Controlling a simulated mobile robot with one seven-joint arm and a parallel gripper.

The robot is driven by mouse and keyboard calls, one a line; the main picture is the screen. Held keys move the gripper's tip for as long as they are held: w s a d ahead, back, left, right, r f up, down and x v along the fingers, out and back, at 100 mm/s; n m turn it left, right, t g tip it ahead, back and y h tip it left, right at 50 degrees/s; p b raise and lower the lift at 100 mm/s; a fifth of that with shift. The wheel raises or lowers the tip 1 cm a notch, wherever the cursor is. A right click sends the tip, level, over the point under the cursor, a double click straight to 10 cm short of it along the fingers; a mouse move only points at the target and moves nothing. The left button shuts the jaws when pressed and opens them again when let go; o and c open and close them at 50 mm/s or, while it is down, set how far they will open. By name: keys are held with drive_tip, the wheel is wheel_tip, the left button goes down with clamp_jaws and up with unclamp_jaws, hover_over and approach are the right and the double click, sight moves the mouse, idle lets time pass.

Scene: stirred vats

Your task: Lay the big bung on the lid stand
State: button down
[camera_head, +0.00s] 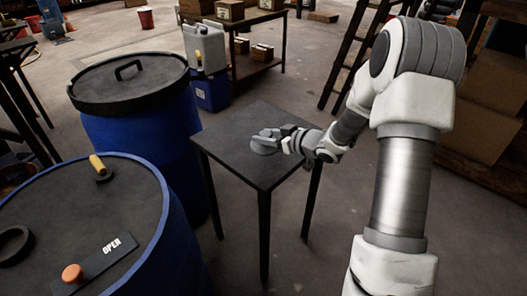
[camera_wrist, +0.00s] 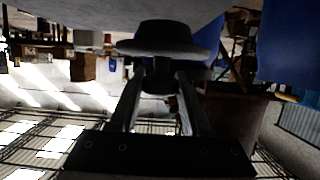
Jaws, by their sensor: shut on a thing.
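The big bung (camera_head: 264,146), a grey disc, is over the dark square top of the lid stand (camera_head: 262,177) in the head view. My gripper (camera_head: 284,136) is shut on it, reaching in from the right. In the wrist view the bung (camera_wrist: 170,32) shows as a wide flanged disc with a darker boss and a short neck. The fingers of my gripper (camera_wrist: 158,82) close on that neck. The bung is at or just above the stand top; I cannot tell whether it touches. The rest of the stand top is bare.
A lidded blue vat (camera_head: 130,85) stands behind. A ladder (camera_head: 352,55) is at back right.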

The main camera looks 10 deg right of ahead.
sight(264, 147)
drive_tip(key=shift+w+a+f, duration=0.15)
drive_tip(key=shift+a+f, duration=0.05)
drive_tip(key=shift+a, duration=0.1)
drive_tip(key=shift+f, duration=0.2)
drive_tip(key=shift+f+b, duration=0.9)
drive_tip(key=shift+f, duration=0.85)
drive_tip(key=shift+f, duration=0.1)
drive_tip(key=shift+f, duration=0.15)
drive_tip(key=shift+c, duration=1.8)
unclamp_jaws()
